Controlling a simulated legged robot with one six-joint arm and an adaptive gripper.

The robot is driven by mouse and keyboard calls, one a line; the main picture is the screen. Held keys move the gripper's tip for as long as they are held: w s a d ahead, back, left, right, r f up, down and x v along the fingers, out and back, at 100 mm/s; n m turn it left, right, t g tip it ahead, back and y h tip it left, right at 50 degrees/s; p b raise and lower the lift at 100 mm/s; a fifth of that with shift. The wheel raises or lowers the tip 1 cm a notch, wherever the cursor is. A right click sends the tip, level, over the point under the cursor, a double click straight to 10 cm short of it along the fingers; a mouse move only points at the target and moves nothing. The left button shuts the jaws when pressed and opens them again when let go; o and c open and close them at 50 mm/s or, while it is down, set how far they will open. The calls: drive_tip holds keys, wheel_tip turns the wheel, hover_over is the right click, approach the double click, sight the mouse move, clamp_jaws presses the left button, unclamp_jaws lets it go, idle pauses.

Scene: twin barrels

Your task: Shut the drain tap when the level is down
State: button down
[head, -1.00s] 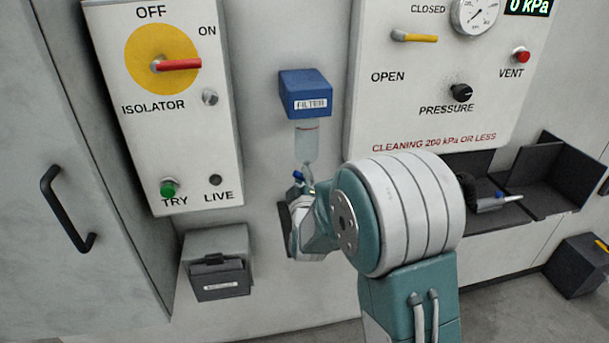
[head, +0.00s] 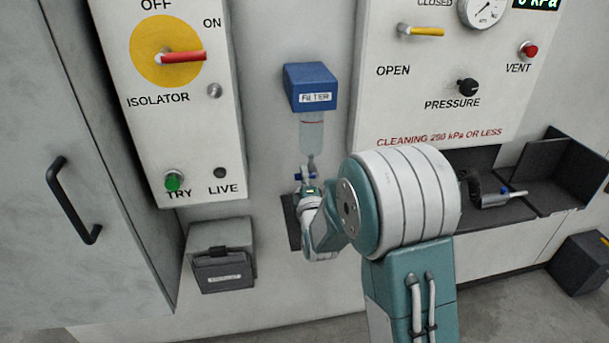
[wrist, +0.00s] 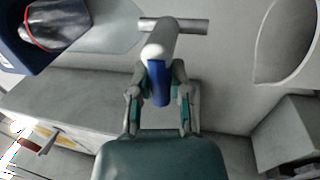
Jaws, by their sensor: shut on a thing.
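The blue-topped filter (head: 310,88) hangs on the wall, with a clear bowl (head: 311,138) below it. A red line crosses the bowl; I cannot tell the liquid level. The drain tap (head: 311,162) is under the bowl. In the wrist view its grey body and crosswise pipe (wrist: 185,26) show, with the blue handle (wrist: 157,82) pointing toward me. My gripper (wrist: 158,94) is shut on the blue handle, one finger on each side. In the head view my gripper (head: 306,188) is at the tap below the bowl, partly hidden by my own wrist.
The isolator panel (head: 228,120) is to the left and the pressure panel (head: 400,110) to the right. A grey box (head: 222,270) sits low at the left. Dark open trays (head: 550,180) are at the right, one holding a blue-and-grey part (head: 495,199).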

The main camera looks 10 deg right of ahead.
drive_tip(key=shift+a+f, duration=0.1)
drive_tip(key=shift+f, duration=0.15)
drive_tip(key=c, duration=0.6)
unclamp_jaws()
drive_tip(key=shift+a, duration=0.15)
drive_tip(key=shift+r, duration=0.1)
drive_tip(key=s, duration=0.4)
drive_tip(key=s+f, duration=0.1)
drive_tip(key=s, duration=0.2)
drive_tip(key=s+f, duration=0.1)
drive_tip(key=s, duration=0.3)
drive_tip(key=shift+s+f, duration=0.25)
drive_tip(key=shift+s, duration=0.05)
